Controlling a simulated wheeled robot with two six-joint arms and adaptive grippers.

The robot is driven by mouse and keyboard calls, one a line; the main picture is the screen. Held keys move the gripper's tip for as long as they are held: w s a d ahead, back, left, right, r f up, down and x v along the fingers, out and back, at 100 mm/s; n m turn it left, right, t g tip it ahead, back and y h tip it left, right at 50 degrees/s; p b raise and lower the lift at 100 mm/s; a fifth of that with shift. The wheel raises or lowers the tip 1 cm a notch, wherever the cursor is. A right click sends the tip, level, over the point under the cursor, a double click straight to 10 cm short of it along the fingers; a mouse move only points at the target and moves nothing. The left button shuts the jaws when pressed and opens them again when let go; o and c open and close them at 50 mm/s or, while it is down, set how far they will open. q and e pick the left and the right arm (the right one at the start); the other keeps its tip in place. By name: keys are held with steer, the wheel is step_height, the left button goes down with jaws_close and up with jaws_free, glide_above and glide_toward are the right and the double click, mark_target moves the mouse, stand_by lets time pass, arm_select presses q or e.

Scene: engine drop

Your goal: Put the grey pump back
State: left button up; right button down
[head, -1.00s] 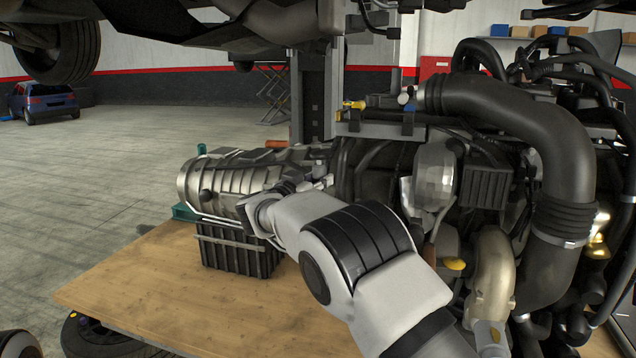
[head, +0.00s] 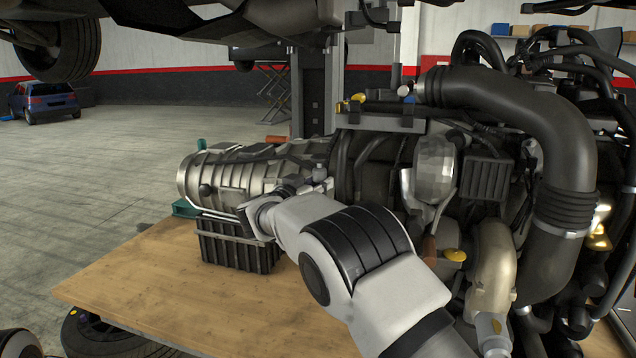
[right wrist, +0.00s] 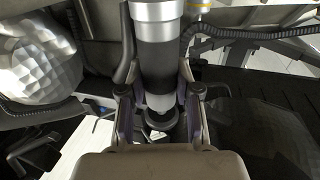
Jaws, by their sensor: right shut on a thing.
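My right gripper (head: 305,187) reaches in beside the gearbox, where it meets the engine, and its fingers are small and partly hidden in the head view. In the right wrist view the gripper (right wrist: 158,112) has one finger on each side of a grey cylinder with a dark middle band, which looks like the grey pump (right wrist: 154,58). The gripper is shut on it. The pump's upper end runs out of the top of that view. I cannot tell whether it touches the engine. My left gripper is not in view.
The silver gearbox (head: 225,178) rests on a black ribbed block (head: 235,250) on the wooden table (head: 160,290). The engine with its large black hose (head: 565,140) fills the right side. The table's front left is clear. A car underside hangs overhead.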

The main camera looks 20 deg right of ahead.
steer(key=shift+f, duration=0.1)
steer(key=c, duration=0.7)
jaws_free()
steer(key=shift+s, duration=0.1)
